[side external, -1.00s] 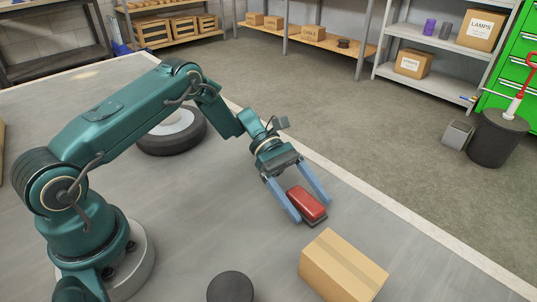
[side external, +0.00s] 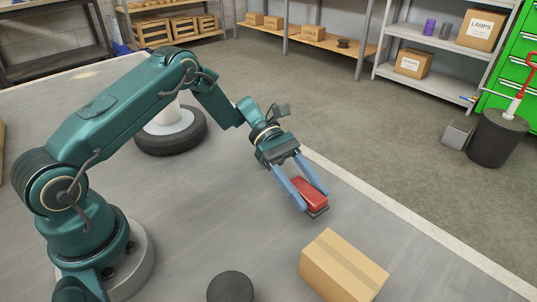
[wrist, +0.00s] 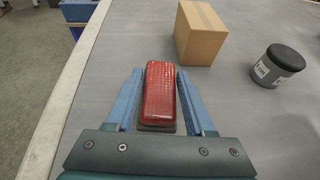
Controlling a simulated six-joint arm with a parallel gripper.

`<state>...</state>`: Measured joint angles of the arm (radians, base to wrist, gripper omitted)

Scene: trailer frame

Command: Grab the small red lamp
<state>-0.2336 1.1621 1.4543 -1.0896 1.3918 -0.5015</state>
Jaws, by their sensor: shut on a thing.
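The small red lamp (side external: 311,193) is a red block with a dark base, near the grey table's edge by the pale border strip. It also shows in the wrist view (wrist: 158,93), lengthwise between the two fingers. My gripper (side external: 314,200) has its blue fingers shut on the lamp's sides. In the wrist view my gripper (wrist: 159,80) has one finger along each long side of the lamp. The lamp's far end sticks out past the fingertips. Whether the lamp's base touches the table cannot be told.
A cardboard box (side external: 343,266) stands close by on the table, in front of the lamp. A dark-lidded jar (side external: 230,287) stands left of the box. A tyre (side external: 171,134) lies behind my arm. Bare table (side external: 180,210) lies between my base and the lamp.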

